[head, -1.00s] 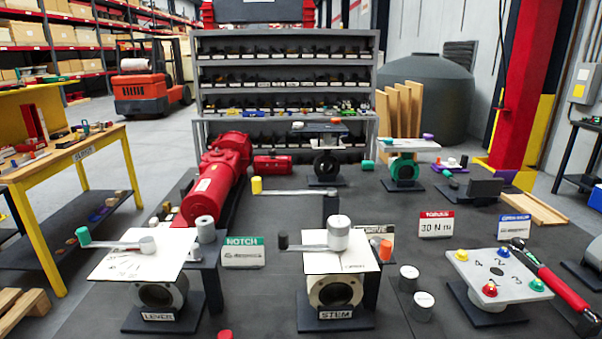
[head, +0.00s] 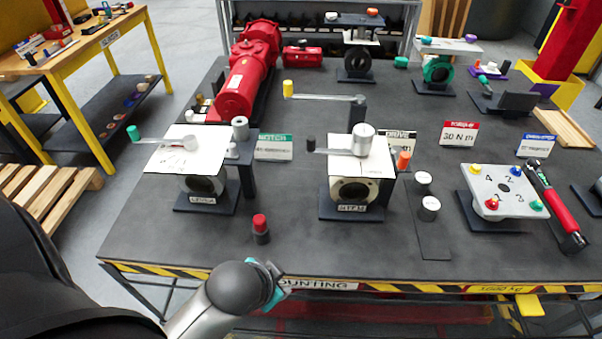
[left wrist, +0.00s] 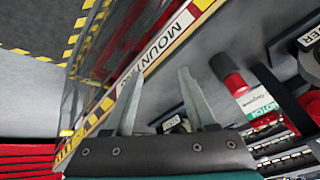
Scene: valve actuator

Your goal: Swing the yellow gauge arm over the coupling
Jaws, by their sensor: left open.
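The yellow-knobbed gauge arm (head: 322,97) is a thin grey bar behind the STEM stand. Its yellow knob (head: 288,88) is at the left end, and its right end sits on a dark post (head: 357,114). I cannot tell for sure which part is the coupling; a grey cylinder (head: 362,139) stands on the STEM stand's white plate (head: 345,165). My left gripper (head: 275,285) is at the table's front edge, far in front of the gauge arm, its fingers partly hidden. The left wrist view shows its two fingers (left wrist: 160,78) apart and empty. My right gripper is out of view.
A red-topped peg (head: 261,230) stands near the front edge. The LEVER stand (head: 207,190) is at left, with a teal-knobbed bar. A numbered plate (head: 490,180) and red-handled wrench (head: 560,205) are at right. The front middle of the table (head: 320,240) is mostly bare.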

